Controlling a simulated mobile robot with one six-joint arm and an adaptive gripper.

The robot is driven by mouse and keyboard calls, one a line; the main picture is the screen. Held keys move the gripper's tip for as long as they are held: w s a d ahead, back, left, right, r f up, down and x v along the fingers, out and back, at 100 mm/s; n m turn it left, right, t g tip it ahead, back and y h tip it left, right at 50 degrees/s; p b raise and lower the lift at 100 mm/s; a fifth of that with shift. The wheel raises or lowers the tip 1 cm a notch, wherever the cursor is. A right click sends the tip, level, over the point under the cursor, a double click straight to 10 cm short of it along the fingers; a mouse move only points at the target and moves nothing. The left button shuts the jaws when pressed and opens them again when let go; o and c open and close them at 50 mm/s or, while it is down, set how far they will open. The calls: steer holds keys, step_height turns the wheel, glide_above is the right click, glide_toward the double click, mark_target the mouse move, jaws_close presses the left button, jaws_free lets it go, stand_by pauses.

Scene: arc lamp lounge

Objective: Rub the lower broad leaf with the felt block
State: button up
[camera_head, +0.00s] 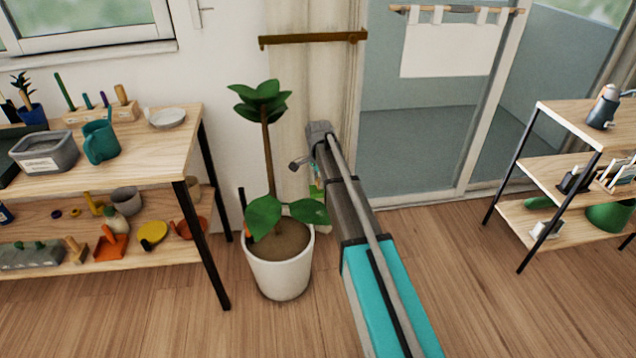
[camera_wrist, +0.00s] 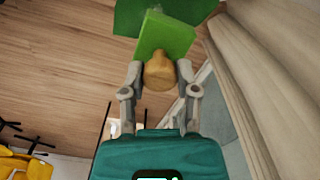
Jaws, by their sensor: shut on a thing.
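The potted plant (camera_head: 282,265) stands in a white pot, with two broad low leaves above the soil, one at left (camera_head: 263,216) and one at right (camera_head: 309,211). In the wrist view my gripper (camera_wrist: 160,74) is shut on the tan knob (camera_wrist: 159,72) of the green felt block (camera_wrist: 162,38). A darker green leaf (camera_wrist: 128,17) shows behind the block; I cannot tell if they touch. In the head view my gripper is mostly hidden by my arm, and a sliver of the green block (camera_head: 316,193) shows just above the right low leaf.
A wooden shelf (camera_head: 180,141) with tools, a teal watering can (camera_head: 101,140) and a grey tub (camera_head: 44,152) stands left of the plant. A curtain (camera_head: 297,100) hangs behind the plant. Another shelf (camera_head: 565,112) stands at right. The wood floor between is clear.

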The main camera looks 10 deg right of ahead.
steer(key=shift+a+f, duration=0.3)
steer(key=shift+f, duration=0.05)
steer(key=shift+b, duration=0.3)
